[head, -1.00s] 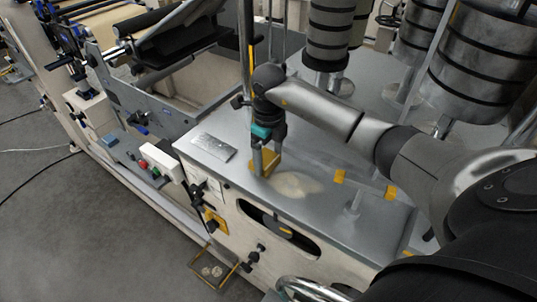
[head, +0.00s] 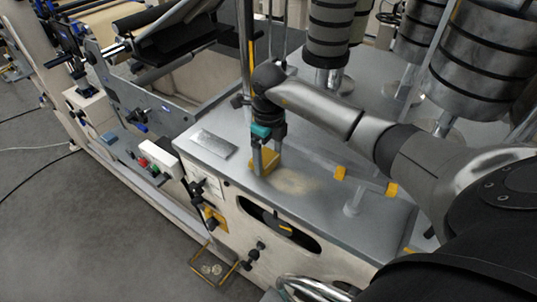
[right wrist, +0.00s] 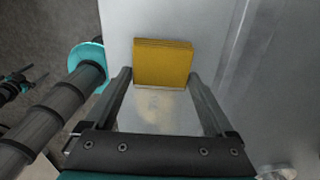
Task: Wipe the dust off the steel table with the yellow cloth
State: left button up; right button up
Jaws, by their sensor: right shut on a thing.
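The yellow cloth (head: 264,163) is a folded pad standing on the steel table (head: 237,130). It also shows in the right wrist view (right wrist: 163,63). My right gripper (head: 264,152) points down and is shut on the cloth, with a finger at each side of it. It also shows in the right wrist view (right wrist: 160,80). A pale beige dust patch (head: 296,182) lies on the table just right of the cloth; part of it shows between the fingers in the right wrist view (right wrist: 158,105). My left gripper is not in view.
A metal plate (head: 214,144) lies on the table left of the cloth. A bar with yellow ends (head: 366,181) stands to the right of the dust. Banded metal rollers (head: 329,35) rise behind. The table's front edge is close to the cloth.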

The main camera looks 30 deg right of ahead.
jog(key=shift+f+b, duration=0.4)
jog(key=shift+f, duration=0.2)
